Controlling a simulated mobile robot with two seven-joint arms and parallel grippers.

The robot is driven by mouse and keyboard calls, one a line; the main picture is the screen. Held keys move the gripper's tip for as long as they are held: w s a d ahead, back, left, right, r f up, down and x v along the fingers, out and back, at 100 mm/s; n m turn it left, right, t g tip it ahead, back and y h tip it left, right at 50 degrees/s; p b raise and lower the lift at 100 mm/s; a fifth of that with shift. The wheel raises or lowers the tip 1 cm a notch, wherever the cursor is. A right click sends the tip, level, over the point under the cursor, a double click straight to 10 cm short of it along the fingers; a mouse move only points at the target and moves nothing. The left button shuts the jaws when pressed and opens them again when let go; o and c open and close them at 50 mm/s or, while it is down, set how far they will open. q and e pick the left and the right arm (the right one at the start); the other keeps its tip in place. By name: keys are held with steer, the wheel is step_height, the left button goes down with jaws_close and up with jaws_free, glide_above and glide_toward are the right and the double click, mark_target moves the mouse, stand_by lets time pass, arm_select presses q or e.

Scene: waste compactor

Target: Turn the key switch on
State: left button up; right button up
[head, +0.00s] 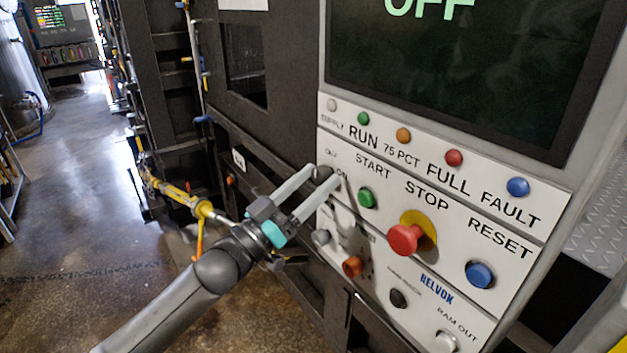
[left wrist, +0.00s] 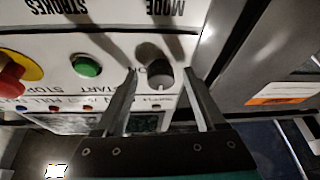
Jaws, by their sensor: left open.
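The control panel (head: 385,185) carries a dark round key switch (head: 322,173) at its upper left, beside partly hidden OFF and ON lettering. The screen (head: 450,75) above reads OFF in green. My left gripper (head: 324,176) is open, with its fingers reaching to the panel at the switch. In the left wrist view, the dark knob of the switch (left wrist: 155,76) with a pale mark sits between the two open fingertips (left wrist: 159,72). A gap shows beside the knob; I cannot tell if a finger touches it. My right gripper is not in view.
Right of the switch are a green START button (head: 367,197), a red STOP mushroom button (head: 405,239) and a blue RESET button (head: 480,274). An orange-brown knob (head: 352,266) sits below. The floor (head: 75,220) at left is open.

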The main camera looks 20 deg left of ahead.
arm_select(q)
jaws_close()
stand_by(0.4)
steer(key=shift+m, duration=0.3)
steer(key=m+g+h+b, duration=0.1)
steer(key=m+h, duration=0.1)
steer(key=m, duration=0.1)
steer(key=shift+a+f+m+b, duration=0.1)
steer(key=shift+m+b, duration=0.2)
steer(key=m, duration=0.2)
steer(key=m+g+h+b, duration=0.1)
steer(key=m, duration=0.1)
steer(key=shift+w+a+g, duration=0.1)
steer(key=shift+g, duration=0.2)
steer(key=m+g+h, duration=0.1)
steer(key=m, duration=0.1)
steer(key=m+g+b, duration=0.1)
steer(key=m, duration=0.2)
steer(key=shift+h, duration=0.4)
steer(key=shift+w+r+m+g, duration=0.1)
steer(key=shift+r+m+g, duration=0.1)
steer(key=shift+m+g, duration=1.3)
steer(key=shift+m+t, duration=0.4)
steer(key=shift+m, duration=0.2)
